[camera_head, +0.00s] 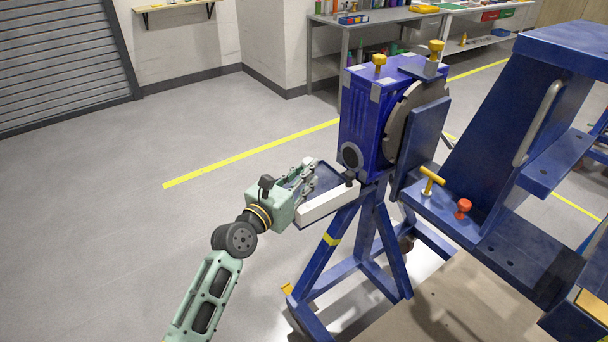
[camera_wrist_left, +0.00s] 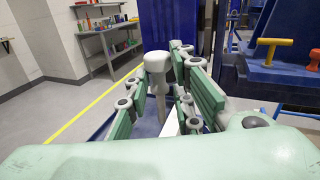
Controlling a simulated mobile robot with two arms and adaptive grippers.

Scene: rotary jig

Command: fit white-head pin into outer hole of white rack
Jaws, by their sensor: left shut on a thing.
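The white-head pin (camera_wrist_left: 157,62) is upright between the fingers of my left gripper (camera_wrist_left: 160,85) in the left wrist view, with its pale head up and its shank below. My left gripper (camera_head: 303,175) is shut on it. In the head view, the pin cannot be clearly told from the fingers. The white rack (camera_head: 328,205) is a long bar on a dark tray, just right of and below the gripper. A bit of the rack (camera_wrist_left: 171,127) shows below the fingers in the left wrist view. The rack's outer hole cannot be made out. My right gripper is not in view.
A dark-headed knob or pin (camera_head: 348,178) stands at the rack's right end, close to the blue housing (camera_head: 362,125). The tray (camera_head: 318,173) sits beside the blue stand. A yellow T-handle (camera_head: 430,180) and red knob (camera_head: 463,207) stand at right. The floor at left is clear.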

